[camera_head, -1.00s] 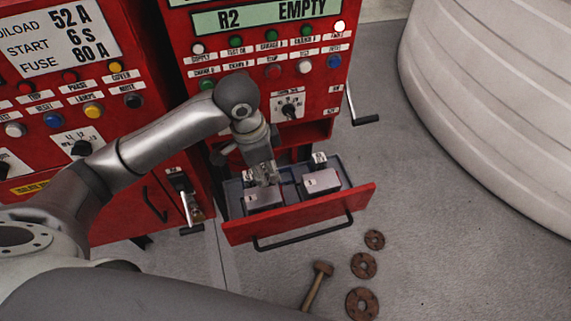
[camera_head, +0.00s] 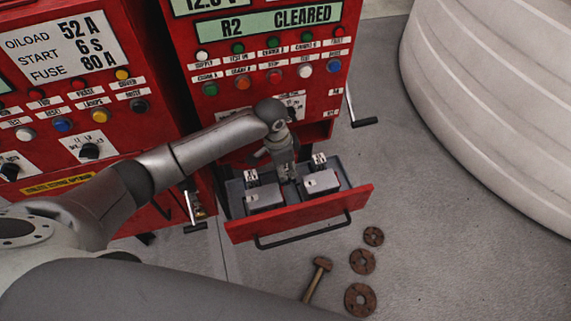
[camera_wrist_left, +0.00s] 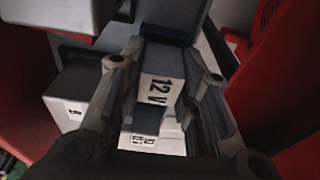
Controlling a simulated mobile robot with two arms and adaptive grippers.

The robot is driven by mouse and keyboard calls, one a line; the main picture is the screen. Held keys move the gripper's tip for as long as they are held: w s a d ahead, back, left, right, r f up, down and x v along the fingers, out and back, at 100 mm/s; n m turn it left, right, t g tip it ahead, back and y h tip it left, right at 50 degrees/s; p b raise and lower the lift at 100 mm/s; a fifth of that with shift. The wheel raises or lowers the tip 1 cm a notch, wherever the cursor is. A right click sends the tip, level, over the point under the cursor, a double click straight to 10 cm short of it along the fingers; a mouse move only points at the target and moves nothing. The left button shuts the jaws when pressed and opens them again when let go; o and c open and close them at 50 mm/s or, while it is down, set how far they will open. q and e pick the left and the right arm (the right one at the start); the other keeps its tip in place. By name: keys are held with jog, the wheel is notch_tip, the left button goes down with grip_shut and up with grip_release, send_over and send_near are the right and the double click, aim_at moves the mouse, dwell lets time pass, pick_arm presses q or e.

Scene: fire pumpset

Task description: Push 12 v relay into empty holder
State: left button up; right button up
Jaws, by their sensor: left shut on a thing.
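My left gripper (camera_head: 289,178) points down into an open red drawer (camera_head: 310,214) in the head view. In the left wrist view its two fingers (camera_wrist_left: 160,72) are shut around a grey block marked 12 V, the 12 V relay (camera_wrist_left: 162,70). In the head view the fingers hide the relay, between two grey boxes: the left box (camera_head: 263,197) and the right box (camera_head: 321,182). Small labelled pieces stand behind both boxes. I cannot tell which slot is the empty holder, or whether the relay touches one. My right gripper is not in view.
The red cabinet's panel (camera_head: 270,62) with lamps and buttons rises behind the drawer. Its display (camera_head: 278,24) reads R2 CLEARED. A crank handle (camera_head: 363,122) sticks out at the right. A hammer (camera_head: 317,280) and rusty discs (camera_head: 362,262) lie on the floor. A large white tank stands right.

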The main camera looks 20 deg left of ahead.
pick_arm(q)
jog(key=shift+f, duration=0.2)
jog(key=o, duration=1)
jog(key=shift+o, duration=0.2)
jog(key=shift+r, duration=0.15)
notch_tip(320, 180, up, 12)
jog(key=s+a+b, duration=0.1)
jog(key=shift+a, duration=0.25)
